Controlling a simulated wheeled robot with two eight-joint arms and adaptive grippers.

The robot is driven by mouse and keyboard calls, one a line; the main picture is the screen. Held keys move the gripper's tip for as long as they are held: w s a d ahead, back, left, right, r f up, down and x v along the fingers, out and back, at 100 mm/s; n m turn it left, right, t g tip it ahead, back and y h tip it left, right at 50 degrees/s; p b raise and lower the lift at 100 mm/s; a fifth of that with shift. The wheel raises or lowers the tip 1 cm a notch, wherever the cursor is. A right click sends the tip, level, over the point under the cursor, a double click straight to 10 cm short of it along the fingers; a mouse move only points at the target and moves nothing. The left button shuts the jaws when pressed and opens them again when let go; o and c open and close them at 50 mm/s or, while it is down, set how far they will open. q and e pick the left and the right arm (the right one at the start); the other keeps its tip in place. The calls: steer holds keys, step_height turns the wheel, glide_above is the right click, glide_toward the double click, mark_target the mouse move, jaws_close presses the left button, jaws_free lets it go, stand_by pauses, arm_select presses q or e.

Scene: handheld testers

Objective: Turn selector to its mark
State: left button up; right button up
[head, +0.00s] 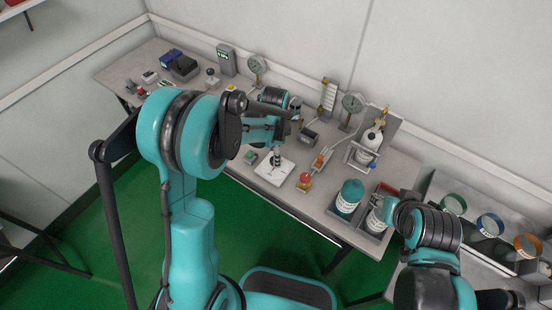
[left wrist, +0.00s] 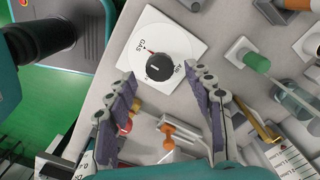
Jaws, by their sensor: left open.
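The selector is a round black knob (left wrist: 161,68) on a square white plate (left wrist: 158,40). In the head view the white plate (head: 268,174) lies on the bench below my left gripper (head: 277,157). My left gripper (left wrist: 162,78) is open, its fingertips on either side of the knob's near edge in the wrist view. I cannot tell whether they touch it.
A red-topped part (head: 305,179) and an orange-handled device (head: 320,160) are right of the plate. Bare bench (head: 325,207) shows near the front edge.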

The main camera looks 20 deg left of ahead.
arm_select(q)
steer(key=shift+f, duration=1.1)
steer(key=c, duration=1.2)
steer(key=shift+o, duration=0.2)
